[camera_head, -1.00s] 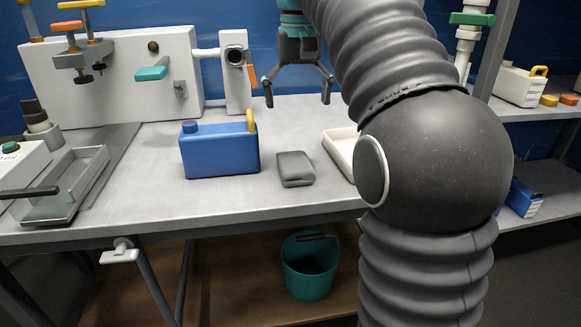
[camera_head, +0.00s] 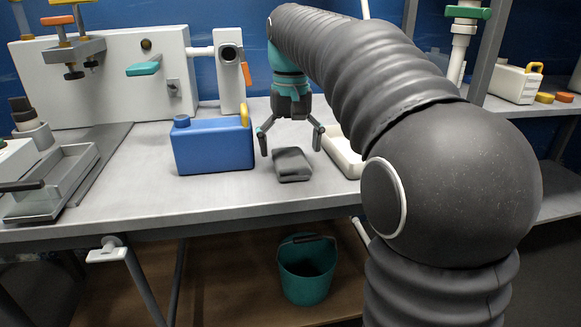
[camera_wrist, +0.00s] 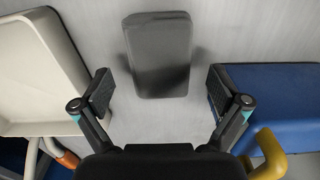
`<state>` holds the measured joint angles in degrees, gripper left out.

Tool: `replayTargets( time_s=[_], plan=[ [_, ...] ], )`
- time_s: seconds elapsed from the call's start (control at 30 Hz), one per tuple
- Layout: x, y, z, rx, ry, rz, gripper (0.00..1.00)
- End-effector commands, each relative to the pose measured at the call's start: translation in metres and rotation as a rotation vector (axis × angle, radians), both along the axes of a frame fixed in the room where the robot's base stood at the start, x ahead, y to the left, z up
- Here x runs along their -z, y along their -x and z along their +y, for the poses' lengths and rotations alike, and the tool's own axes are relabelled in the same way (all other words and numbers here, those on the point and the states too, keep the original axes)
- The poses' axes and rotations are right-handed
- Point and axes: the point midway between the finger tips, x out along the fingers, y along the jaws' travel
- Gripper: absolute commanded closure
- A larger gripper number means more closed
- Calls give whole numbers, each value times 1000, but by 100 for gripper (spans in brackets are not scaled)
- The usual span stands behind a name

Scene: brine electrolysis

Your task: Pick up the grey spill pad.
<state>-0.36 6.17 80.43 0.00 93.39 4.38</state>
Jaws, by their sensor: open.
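The grey spill pad (camera_head: 292,165) lies flat on the metal bench, right of the blue jerrycan. It also shows in the wrist view (camera_wrist: 158,54), upper middle, ahead of the fingers. My gripper (camera_head: 290,146) is open and empty, above and slightly behind the pad in the head view. In the wrist view my gripper (camera_wrist: 158,92) has its fingers spread wide, one to each side of the pad's line. Nothing is between the fingertips, and the pad looks apart from both.
The blue jerrycan (camera_head: 212,147) with a yellow handle stands close left of the pad. A white tray (camera_wrist: 38,65) lies close on the other side. A teal bucket (camera_head: 306,272) sits on the lower shelf. The bench front (camera_head: 225,200) is clear.

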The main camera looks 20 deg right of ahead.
Motion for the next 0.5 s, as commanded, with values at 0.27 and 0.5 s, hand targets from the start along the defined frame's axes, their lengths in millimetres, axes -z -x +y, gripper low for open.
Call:
replayTargets(
  time_s=[0.27, 0.5],
  plan=[
    [24, 0, 0, 0, 0, 0, 2],
    [23, 0, 0, 1, 0, 0, 15]
  ],
)
